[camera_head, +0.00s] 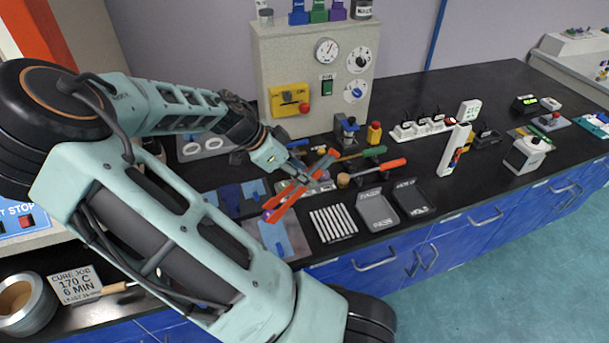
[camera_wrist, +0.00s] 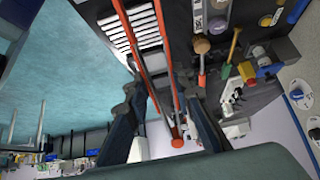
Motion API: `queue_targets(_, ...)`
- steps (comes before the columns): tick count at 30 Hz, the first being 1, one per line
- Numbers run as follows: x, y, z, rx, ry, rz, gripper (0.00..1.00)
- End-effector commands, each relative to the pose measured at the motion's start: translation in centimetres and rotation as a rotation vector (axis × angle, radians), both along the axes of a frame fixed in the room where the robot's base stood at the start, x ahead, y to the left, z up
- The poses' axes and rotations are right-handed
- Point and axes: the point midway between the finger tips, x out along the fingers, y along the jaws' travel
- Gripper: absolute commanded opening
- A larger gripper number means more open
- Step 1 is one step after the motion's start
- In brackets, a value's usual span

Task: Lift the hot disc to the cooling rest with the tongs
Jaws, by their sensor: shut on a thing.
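My gripper (camera_head: 297,175) is shut on the orange-red tongs (camera_head: 286,202), which it holds over the black bench. The tongs' long arms slant down to the front left in the head view. In the wrist view my gripper (camera_wrist: 165,100) has its dark fingers on either side of the tongs (camera_wrist: 172,60). A small purplish spot shows by the tong tips; I cannot tell whether it is the hot disc. A white slatted rack (camera_head: 333,223), seemingly the cooling rest, lies just right of the tong tips. Its slats (camera_wrist: 145,28) also show in the wrist view.
Two dark labelled trays, one greyer (camera_head: 378,211) and one blacker (camera_head: 413,196), lie right of the rack. A screwdriver with an orange handle (camera_head: 388,164) lies behind them. The beige rheometer cabinet (camera_head: 290,55) stands behind. Blue pieces (camera_head: 228,196) lie left of the tongs.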

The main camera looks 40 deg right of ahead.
Motion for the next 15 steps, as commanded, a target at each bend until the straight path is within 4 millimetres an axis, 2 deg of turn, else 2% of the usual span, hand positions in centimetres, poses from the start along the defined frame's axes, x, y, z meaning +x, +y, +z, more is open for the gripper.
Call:
queue_targets(1,0.0,0.0,1.3,0.000,-0.001,0.001,0.00)
queue_targets(15,0.0,0.0,6.9,0.000,-0.002,0.001,0.00)
